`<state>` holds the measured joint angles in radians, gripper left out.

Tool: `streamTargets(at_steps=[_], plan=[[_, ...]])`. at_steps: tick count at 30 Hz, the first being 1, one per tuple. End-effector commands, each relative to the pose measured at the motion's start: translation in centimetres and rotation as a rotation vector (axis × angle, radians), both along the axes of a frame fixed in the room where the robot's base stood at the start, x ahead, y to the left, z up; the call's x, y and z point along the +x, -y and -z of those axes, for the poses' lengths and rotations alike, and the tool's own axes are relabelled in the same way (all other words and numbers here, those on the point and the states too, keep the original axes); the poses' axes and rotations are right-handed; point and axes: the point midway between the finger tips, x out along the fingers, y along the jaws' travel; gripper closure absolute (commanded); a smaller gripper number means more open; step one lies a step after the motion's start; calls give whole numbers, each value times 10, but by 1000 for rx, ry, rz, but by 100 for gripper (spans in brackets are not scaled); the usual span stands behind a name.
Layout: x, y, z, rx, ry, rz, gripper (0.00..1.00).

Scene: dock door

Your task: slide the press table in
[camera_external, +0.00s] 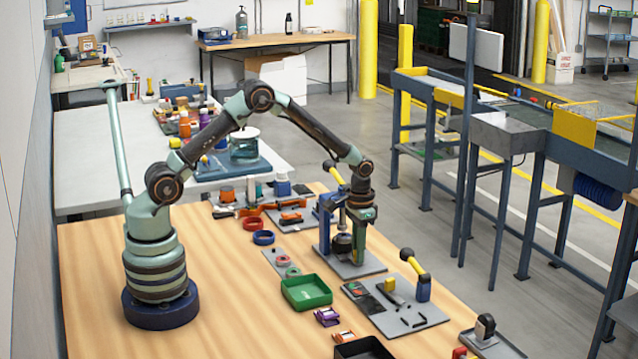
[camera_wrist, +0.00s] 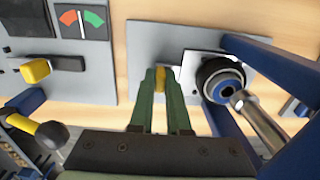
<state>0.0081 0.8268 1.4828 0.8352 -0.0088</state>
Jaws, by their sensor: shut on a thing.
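The press (camera_external: 327,222) has a blue frame on a grey base plate (camera_external: 350,270), with a yellow-tipped lever (camera_external: 333,172) at the top. In the wrist view, the press table (camera_wrist: 192,62) is a pale flat plate bearing a black round part with a blue centre (camera_wrist: 222,82). Its yellow handle (camera_wrist: 160,76) points toward my fingers. My gripper (camera_wrist: 161,84) is shut on this handle, with green fingers on either side. In the outside view, my gripper (camera_external: 361,257) reaches down beside the press, and the handle is hidden.
A green tray (camera_external: 306,292) stands in front. Blue press posts (camera_wrist: 275,62) and a metal ram (camera_wrist: 255,118) are close to my fingers. Wooden bench top (camera_external: 220,270) is clear near my base.

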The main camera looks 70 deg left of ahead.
Motion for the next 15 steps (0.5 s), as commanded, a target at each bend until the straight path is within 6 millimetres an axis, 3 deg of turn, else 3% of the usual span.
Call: streamTargets(at_steps=[3, 13, 14, 15], plan=[[1, -15, -2, 0, 6, -2, 100], [1, -19, -2, 0, 7, -4, 100], [1, -19, -2, 0, 7, -4, 74], [1, -19, -2, 0, 7, -3, 59]])
